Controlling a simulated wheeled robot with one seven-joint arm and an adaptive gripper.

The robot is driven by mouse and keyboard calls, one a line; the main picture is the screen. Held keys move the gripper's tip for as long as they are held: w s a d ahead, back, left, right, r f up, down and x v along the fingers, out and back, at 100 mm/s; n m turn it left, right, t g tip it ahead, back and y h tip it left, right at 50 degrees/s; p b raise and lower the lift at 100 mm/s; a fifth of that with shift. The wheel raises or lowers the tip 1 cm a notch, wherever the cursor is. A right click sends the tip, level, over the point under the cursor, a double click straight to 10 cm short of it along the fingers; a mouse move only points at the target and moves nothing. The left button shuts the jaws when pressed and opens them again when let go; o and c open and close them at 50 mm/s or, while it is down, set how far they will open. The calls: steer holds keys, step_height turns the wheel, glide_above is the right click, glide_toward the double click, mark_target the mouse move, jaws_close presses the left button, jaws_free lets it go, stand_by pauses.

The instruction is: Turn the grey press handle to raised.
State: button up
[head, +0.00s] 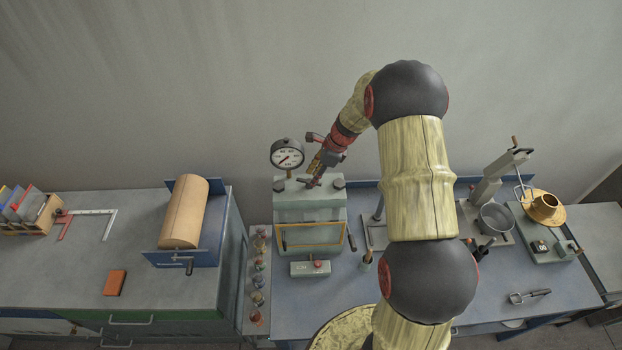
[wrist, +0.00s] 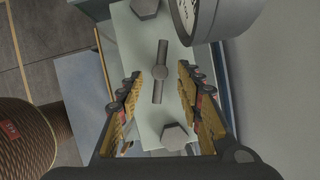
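The press (head: 309,206) is a pale grey-green box with a dial gauge on top, and its top face fills the middle of the wrist view (wrist: 135,45). A grey bar handle (wrist: 161,72) with a round hub sits on that face between two large bolts. It lies nearly along the fingers' direction. My gripper (head: 312,180) is above the press top. In the wrist view my gripper (wrist: 159,72) is open, with one finger on each side of the bar and a visible gap on both sides. The bar is mostly hidden in the head view.
The dial gauge (head: 288,154) stands close by my gripper, and its grey body shows in the wrist view (wrist: 215,18). A wall is behind the bench.

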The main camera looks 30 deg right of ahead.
steer(key=shift+x, duration=1.25)
steer(key=shift+c, duration=1)
jaws_close()
